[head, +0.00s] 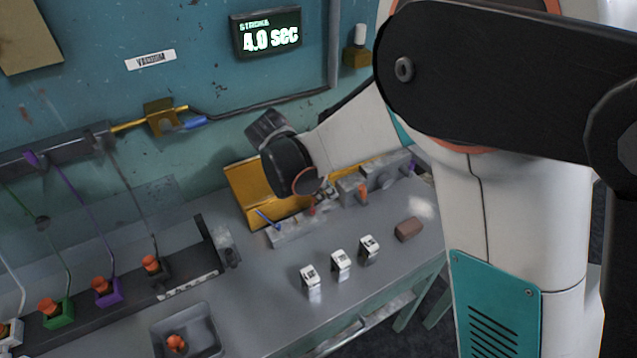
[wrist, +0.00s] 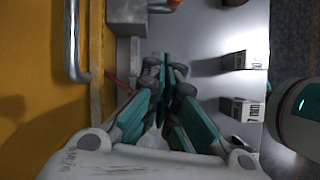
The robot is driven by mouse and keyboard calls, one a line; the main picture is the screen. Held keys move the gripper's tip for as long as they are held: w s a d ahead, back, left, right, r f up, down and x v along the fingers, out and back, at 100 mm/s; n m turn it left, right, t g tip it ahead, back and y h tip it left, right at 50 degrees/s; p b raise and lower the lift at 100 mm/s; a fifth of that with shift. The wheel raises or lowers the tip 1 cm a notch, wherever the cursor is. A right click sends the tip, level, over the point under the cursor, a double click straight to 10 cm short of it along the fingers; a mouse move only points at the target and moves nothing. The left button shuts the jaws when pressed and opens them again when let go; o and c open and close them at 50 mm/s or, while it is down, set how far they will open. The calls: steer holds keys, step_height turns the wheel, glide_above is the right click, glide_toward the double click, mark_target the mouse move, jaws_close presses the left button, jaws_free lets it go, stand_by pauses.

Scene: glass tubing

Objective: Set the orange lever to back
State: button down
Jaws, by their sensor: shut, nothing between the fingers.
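An orange lever (head: 362,191) stands on a grey block at the back of the bench in the head view. A red-orange piece (head: 312,208) shows on the nearer grey strip, beside my wrist, and a blue lever (head: 267,218) is at that strip's left end. I cannot tell for certain which orange piece is the task's lever. My gripper (wrist: 167,68) is shut and empty in the wrist view, above the bench. A thin red piece (wrist: 117,82) shows left of its fingers, partly hidden. In the head view my wrist hides most of the fingers.
A yellow panel (head: 247,190) stands close behind my wrist. Several small white-faced blocks (head: 340,262) and a brown block (head: 408,230) are on the bench in front. A grey tray (head: 205,325) with an orange piece is at the front left. The display reads 4.0 sec.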

steer(key=b+x, duration=0.1)
steer(key=x, duration=0.2)
steer(key=shift+d+f, duration=0.15)
steer(key=shift+f, duration=0.2)
steer(key=shift+w+d+r, duration=0.25)
steer(key=shift+d, duration=0.35)
steer(key=shift+w+d+r, duration=0.25)
steer(key=shift+d, duration=0.35)
steer(key=shift+w+d+r, duration=0.25)
steer(key=shift+d, duration=0.3)
steer(key=shift+w+d+r+g+y+p, duration=0.4)
steer(key=shift+w+d+r+y+p, duration=0.15)
steer(key=shift+d+r+y, duration=0.25)
steer(key=shift+f, duration=0.1)
